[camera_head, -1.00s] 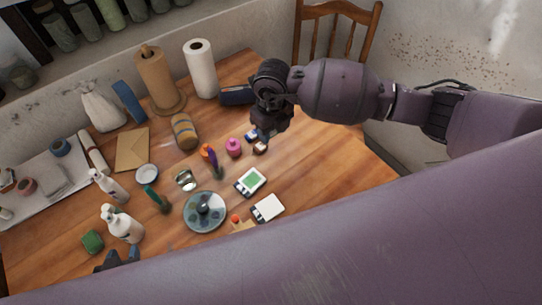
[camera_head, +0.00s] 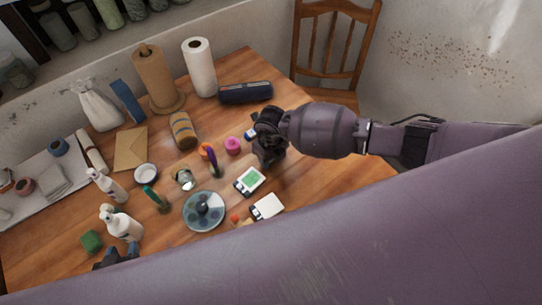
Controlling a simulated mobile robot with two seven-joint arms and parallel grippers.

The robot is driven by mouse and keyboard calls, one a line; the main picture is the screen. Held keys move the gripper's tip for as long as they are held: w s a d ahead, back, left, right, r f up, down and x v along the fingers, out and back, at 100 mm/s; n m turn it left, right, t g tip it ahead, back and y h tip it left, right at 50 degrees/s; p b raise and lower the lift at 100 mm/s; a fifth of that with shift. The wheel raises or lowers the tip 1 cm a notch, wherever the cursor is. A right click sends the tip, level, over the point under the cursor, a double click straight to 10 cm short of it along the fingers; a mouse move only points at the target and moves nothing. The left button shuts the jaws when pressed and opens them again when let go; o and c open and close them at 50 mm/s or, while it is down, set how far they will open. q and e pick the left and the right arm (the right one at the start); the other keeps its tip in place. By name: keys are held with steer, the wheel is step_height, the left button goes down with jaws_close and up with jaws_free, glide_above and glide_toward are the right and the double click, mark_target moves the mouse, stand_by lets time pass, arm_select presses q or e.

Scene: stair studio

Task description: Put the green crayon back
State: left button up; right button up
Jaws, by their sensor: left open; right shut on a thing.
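My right gripper (camera_head: 268,155) points down over the table, right of the pink round thing (camera_head: 233,146). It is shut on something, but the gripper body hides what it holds. I cannot make out a green crayon for certain. A dark green upright thing (camera_head: 152,194) stands further left. A small blue-and-white thing (camera_head: 250,133) lies just left of my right gripper. My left gripper (camera_head: 116,257) is open at the lower left, partly hidden by my own body.
White bottles (camera_head: 122,224) and a green block (camera_head: 91,241) are at left.

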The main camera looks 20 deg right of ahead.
steer(key=shift+f, duration=0.25)
steer(key=o, duration=0.8)
steer(key=shift+o, duration=0.2)
steer(key=shift+r, duration=0.1)
steer(key=shift+r, duration=0.1)
step_height(320, 180, up, 12)
